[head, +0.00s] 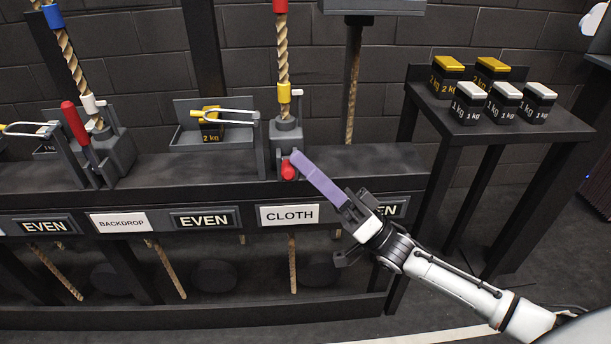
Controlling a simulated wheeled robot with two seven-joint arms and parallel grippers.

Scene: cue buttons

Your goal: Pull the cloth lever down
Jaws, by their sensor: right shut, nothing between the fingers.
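The cloth lever shows as a red rounded knob (289,171) low on the front of a grey rope-lock block (286,133), above the white CLOTH label (289,215). The knob points toward me, and most of its handle cannot be made out. My right gripper (300,163) reaches in from the lower right with its long purple fingers shut and empty. Their tips are just above and right of the red knob and overlap it in the picture; I cannot tell whether they touch. My left gripper is not in view.
To the left, another lever with a red handle (75,123) stands upright above the BACKDROP label (119,223). A tray with a gold weight (210,131) sits between the levers. A side table (417,97) at right holds several weights. Ropes hang through the rail (200,176).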

